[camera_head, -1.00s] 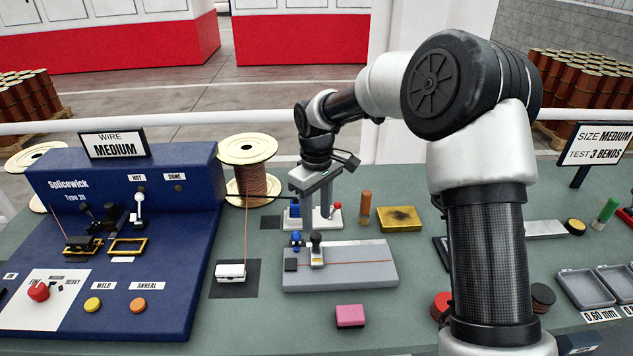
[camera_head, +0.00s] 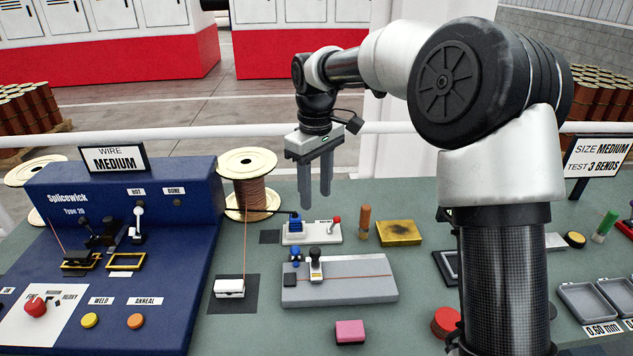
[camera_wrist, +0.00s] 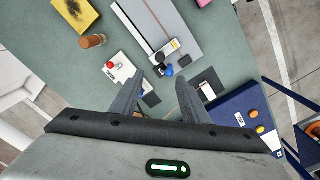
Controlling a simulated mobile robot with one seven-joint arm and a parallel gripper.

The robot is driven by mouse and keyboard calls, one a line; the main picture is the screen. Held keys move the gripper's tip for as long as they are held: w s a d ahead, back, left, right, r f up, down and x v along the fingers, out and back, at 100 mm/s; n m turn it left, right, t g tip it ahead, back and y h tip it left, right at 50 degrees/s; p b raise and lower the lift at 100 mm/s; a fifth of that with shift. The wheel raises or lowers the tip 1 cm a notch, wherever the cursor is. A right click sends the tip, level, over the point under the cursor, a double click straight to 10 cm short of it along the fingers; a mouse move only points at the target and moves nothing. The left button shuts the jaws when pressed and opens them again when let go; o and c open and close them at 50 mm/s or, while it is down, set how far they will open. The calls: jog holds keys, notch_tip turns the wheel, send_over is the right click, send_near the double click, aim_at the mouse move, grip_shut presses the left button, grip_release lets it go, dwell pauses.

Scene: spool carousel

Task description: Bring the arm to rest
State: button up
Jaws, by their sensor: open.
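My arm reaches over the bench from the right in the head view. My gripper (camera_head: 316,205) points down, open and empty, with a gap between its two fingers. It hangs above the back part of the bench, over or behind a small white device (camera_head: 313,234) with a blue part and a red knob. In the wrist view, my gripper (camera_wrist: 155,85) shows both fingers apart with nothing between them. Beyond the fingers lie the white device (camera_wrist: 122,70) and the grey plate (camera_wrist: 193,30).
A blue Splicewick machine (camera_head: 185,230) stands at the left. A wire spool (camera_head: 247,190) is behind it. A grey plate with a clamp (camera_head: 355,283), a pink block (camera_head: 350,332), a yellow pad (camera_head: 398,232) and an orange cylinder (camera_head: 365,222) are on the green bench.

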jog(key=s+d+r+m+t+h, duration=0.1)
jog(key=s+d+r+m+t, duration=0.1)
jog(key=s+d+r, duration=0.4)
jog(key=s+d+r+m+t, duration=0.1)
jog(key=s+d+r+m, duration=0.3)
jog(key=s, duration=0.4)
jog(key=s+d+m+t, duration=0.1)
jog(key=s+d+m, duration=0.1)
jog(key=s, duration=0.5)
jog(key=s+d+f+m+t+y+p, duration=0.1)
jog(key=s+d+m, duration=0.1)
jog(key=s+d, duration=0.2)
jog(key=s, duration=0.3)
jog(key=shift+f+t, duration=0.15)
jog(key=shift+t, duration=0.15)
